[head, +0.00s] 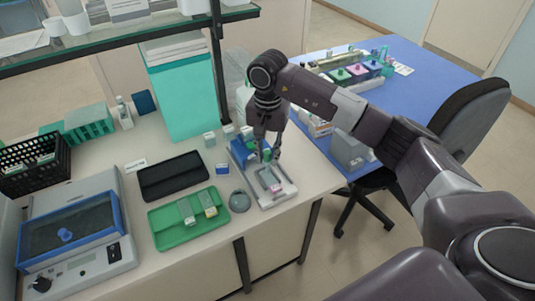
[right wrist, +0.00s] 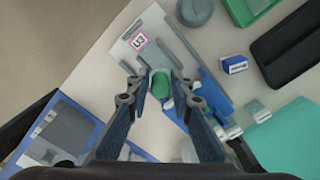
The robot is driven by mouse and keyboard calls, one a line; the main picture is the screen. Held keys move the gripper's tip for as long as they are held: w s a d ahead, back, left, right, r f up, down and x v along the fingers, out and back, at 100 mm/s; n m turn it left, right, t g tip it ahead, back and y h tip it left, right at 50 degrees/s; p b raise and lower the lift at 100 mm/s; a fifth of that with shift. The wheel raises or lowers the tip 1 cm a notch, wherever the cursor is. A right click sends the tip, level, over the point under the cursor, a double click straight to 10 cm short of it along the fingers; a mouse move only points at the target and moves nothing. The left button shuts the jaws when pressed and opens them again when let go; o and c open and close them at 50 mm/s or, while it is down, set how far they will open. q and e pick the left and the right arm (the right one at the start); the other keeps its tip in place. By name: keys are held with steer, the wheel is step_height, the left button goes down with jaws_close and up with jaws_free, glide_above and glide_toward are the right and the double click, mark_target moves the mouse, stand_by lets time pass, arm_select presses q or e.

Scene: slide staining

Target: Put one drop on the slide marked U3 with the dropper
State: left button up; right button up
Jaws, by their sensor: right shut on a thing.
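My right gripper (head: 268,152) is shut on the dropper, whose green bulb (right wrist: 160,84) shows between the fingertips in the right wrist view. The dropper's tip is hidden below the bulb. The slide marked U3 (right wrist: 140,42) has a pink-edged label and lies on a pale grey holder (right wrist: 122,50). In the head view the slide's pink label (head: 276,189) shows near the front of the holder. The gripper is above the back part of the holder, beside the blue rack (head: 238,151). My left gripper is not in view.
A round grey lid or dish (head: 240,201) stands just left of the holder. A teal box (head: 185,98) and a shelf post (head: 218,80) stand behind. The bench's right edge is close.

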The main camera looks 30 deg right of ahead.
steer(key=shift+f+b, duration=0.45)
steer(key=shift+f, duration=0.05)
stand_by(0.7)
stand_by(1.6)
steer(key=shift+r+p, duration=1.45)
steer(key=shift+r, duration=2.05)
